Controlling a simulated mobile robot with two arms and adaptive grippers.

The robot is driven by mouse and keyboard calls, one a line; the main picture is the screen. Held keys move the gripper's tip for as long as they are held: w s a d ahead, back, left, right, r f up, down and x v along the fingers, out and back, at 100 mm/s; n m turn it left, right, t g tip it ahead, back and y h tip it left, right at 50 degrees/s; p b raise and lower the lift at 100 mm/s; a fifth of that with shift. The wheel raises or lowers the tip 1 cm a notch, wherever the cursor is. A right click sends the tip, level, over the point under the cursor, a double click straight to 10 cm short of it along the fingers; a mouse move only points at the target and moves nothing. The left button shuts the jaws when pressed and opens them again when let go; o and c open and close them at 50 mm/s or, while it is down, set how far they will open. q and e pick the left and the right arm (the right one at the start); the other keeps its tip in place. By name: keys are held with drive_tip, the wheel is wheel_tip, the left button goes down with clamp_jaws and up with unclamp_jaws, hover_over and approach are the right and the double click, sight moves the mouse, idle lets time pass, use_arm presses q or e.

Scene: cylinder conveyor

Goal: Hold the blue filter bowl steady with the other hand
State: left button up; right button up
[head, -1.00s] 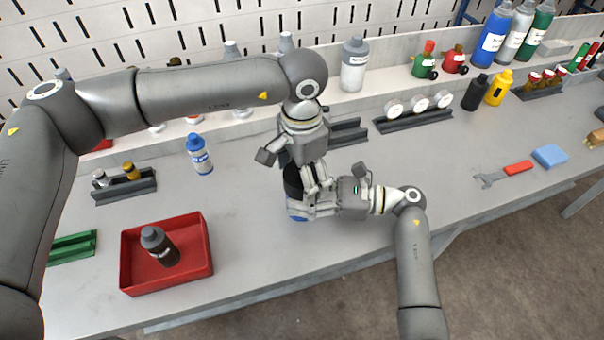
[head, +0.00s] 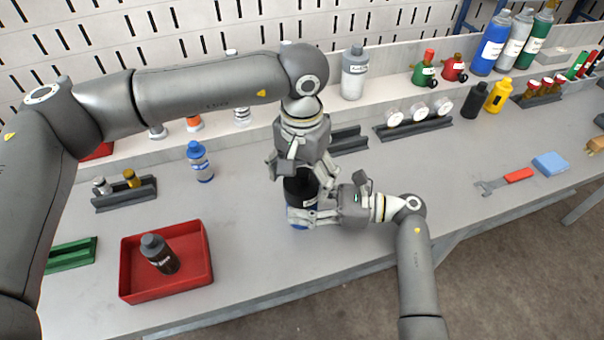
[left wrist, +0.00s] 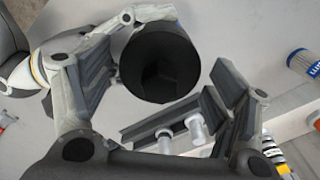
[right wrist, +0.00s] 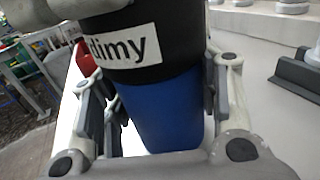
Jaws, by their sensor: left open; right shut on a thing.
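The filter stands upright on the bench, with a black head (head: 297,190) on top of a blue bowl (head: 299,226). My right gripper (head: 303,213) is shut on the filter from the right side. In the right wrist view, the blue bowl (right wrist: 162,112) sits between its fingers, below the black head (right wrist: 135,45) with a white label. My left gripper (head: 303,176) is open, pointing down just above the black head. In the left wrist view, the round black head (left wrist: 160,62) lies between its spread fingers, with gaps visible on the sides. The bowl is mostly hidden in the head view.
A red tray (head: 208,262) with a dark bottle (head: 159,254) stands at front left. A blue-and-white cartridge (head: 200,162) stands behind it, near a small dark rack (head: 124,195). A rack of white gauges (head: 413,128) is at back right.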

use_arm(q)
drive_tip(key=n, duration=0.4)
drive_tip(key=shift+n, duration=1)
drive_tip(key=n, duration=0.3)
drive_tip(key=shift+n, duration=1.5)
